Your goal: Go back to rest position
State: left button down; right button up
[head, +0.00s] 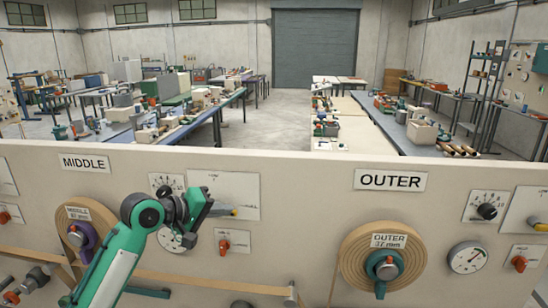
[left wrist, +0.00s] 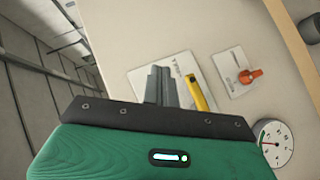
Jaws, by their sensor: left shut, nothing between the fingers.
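My left arm, green and white, rises from the lower left in the head view. Its left gripper (head: 215,207) is shut and empty, in front of the panel's white plate with a yellow-tipped lever (head: 234,212). In the left wrist view the shut fingers (left wrist: 161,86) point at that plate, beside the yellow lever (left wrist: 197,93). I cannot tell whether they touch the lever. My right gripper is not in view.
The beige machine panel (head: 330,166) spans the foreground. It carries the MIDDLE roll (head: 75,220), the OUTER roll (head: 350,255), an orange switch (head: 224,245) and a gauge (head: 467,258). Workbenches stand behind, with open floor (head: 268,125) between them.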

pick_arm(q)
jog(key=s+d+f+m+g+y, duration=0.1)
jog(key=s+f+m+y, duration=0.1)
jog(key=s+f, duration=0.8)
jog(key=s+f+m+g+y, duration=0.2)
jog(key=s+f, duration=0.5)
jog(key=f, duration=0.7)
jog(key=s+a+f+m+g+y, duration=0.1)
jog(key=s+a+f+g+y, duration=0.2)
jog(key=s, duration=0.9)
jog(key=s+a+f+m+g+y, duration=0.15)
jog(key=s+f, duration=0.45)
jog(key=s, duration=0.6)
jog(key=s+a+f+b+x, duration=0.1)
jog(key=s+x, duration=0.2)
jog(key=x, duration=1.3)
jog(key=s+a+f+b+x, duration=0.1)
jog(key=s+x, duration=0.3)
jog(key=x, duration=1.2)
jog(key=s+a+f, duration=0.2)
jog(key=s+f, duration=0.7)
jog(key=f, duration=0.1)
jog(key=s+a+f+g+b, duration=0.1)
jog(key=s+a+f, duration=0.1)
jog(key=s+f, duration=0.7)
jog(key=shift+s+f+m+y, duration=0.35)
jog(key=shift+s+f, duration=0.05)
jog(key=shift+f, duration=0.5)
jog(key=shift+g, duration=0.25)
